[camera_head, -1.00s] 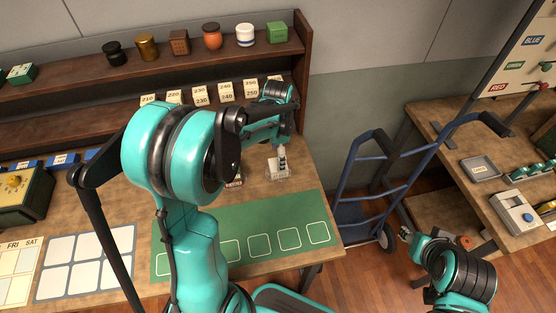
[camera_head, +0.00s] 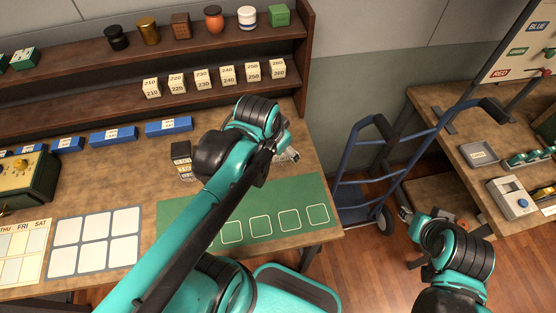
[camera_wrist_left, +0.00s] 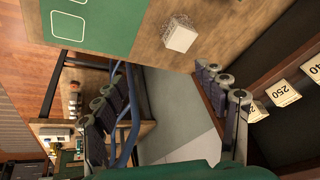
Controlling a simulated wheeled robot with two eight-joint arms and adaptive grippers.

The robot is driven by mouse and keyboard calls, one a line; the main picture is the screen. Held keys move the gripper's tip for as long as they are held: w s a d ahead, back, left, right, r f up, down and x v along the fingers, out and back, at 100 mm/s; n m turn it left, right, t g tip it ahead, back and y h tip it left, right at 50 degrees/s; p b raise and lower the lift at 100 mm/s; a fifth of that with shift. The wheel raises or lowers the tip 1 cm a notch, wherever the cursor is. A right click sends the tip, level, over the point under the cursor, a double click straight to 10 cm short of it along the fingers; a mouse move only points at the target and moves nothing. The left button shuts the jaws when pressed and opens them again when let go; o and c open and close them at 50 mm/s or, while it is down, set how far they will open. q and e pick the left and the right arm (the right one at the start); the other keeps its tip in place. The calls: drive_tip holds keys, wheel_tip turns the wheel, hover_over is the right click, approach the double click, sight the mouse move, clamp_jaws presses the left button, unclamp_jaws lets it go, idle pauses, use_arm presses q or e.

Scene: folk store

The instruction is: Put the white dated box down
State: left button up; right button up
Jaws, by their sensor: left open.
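A small white box (camera_wrist_left: 180,37) stands on the wooden table in the left wrist view, between the green mat (camera_wrist_left: 95,22) and the shelf. Its date marking is not readable. My left gripper (camera_wrist_left: 157,76) has its fingers spread wide with nothing between them, and the box is apart from them. In the head view my left gripper (camera_head: 290,154) is above the table's right part, where my arm hides most of the box's spot. The green mat (camera_head: 310,194) lies in front of it. My right gripper (camera_head: 404,214) is low at the right, too small to judge.
Several numbered white blocks (camera_head: 228,75) stand on the lower shelf (camera_head: 120,103). A dark item with labels (camera_head: 181,150) stands left of my left arm. Blue bins (camera_head: 168,127) line the table's back. A blue hand truck (camera_head: 365,165) stands right of the table.

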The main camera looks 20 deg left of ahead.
use_arm(q)
drive_tip(key=s+n, duration=0.1)
drive_tip(key=s+d+n+t, duration=0.1)
drive_tip(key=s+f+n+t, duration=0.1)
drive_tip(key=s, duration=0.1)
drive_tip(key=shift+s+d, duration=0.1)
drive_tip(key=shift+d, duration=0.15)
